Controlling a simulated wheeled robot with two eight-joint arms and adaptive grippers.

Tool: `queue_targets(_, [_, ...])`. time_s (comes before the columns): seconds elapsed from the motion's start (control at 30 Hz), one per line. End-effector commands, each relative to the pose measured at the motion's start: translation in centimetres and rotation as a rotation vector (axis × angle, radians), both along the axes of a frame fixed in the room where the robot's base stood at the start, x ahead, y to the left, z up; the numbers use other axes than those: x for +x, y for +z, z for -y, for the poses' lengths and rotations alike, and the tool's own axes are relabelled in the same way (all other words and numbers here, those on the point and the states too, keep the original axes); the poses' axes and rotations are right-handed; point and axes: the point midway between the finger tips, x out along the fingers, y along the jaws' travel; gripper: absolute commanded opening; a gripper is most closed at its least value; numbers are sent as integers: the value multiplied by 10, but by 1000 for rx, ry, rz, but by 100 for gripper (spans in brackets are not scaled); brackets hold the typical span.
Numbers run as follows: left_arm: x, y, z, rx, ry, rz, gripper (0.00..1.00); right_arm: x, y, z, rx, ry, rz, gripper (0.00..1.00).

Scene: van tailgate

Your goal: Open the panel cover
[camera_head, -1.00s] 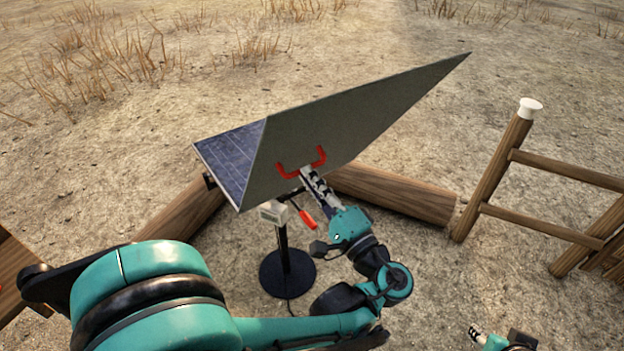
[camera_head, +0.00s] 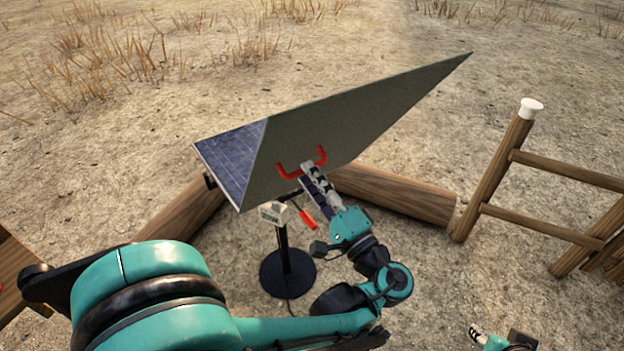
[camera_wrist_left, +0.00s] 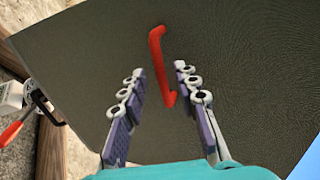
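The panel cover (camera_head: 345,125) is a large grey-green sheet, raised and tilted over the blue solar panel (camera_head: 235,160), part of which shows at the left. A red handle (camera_head: 289,172) is fixed on the cover's face; it also shows in the left wrist view (camera_wrist_left: 158,62). My left gripper (camera_head: 308,170) is at the handle. In the left wrist view my left gripper (camera_wrist_left: 158,85) has its fingers spread apart, with the red handle between them and a gap on both sides. A small part of my right gripper (camera_head: 476,333) shows at the bottom right edge.
The panel stands on a black post with a round base (camera_head: 287,273). A small grey box (camera_head: 276,213) and a red lever (camera_head: 308,220) sit below it. Logs (camera_head: 395,193) lie behind and beside it. A wooden frame (camera_head: 540,160) stands at the right.

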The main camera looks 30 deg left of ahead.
Motion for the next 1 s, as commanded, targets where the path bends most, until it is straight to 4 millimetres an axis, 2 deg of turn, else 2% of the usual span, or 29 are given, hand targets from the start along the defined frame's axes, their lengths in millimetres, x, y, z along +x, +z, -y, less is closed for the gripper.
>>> queue_targets(0.17, [-1,-1,3,1,-1,0,30,0,0,0,0,0,0,40])
queue_targets(0.27, [-4,-3,13,1,-4,1,30,0,0,0,0,0,0,40])
queue_targets(0.7, [-43,-23,89,1,-5,0,30,0,0,0,0,0,0,40])
queue_targets(0.8, [-48,-26,99,1,-3,1,30,0,0,0,0,0,0,40])
queue_targets(1.0, [-53,-28,105,0,-1,0,30,0,0,0,0,0,0,40])
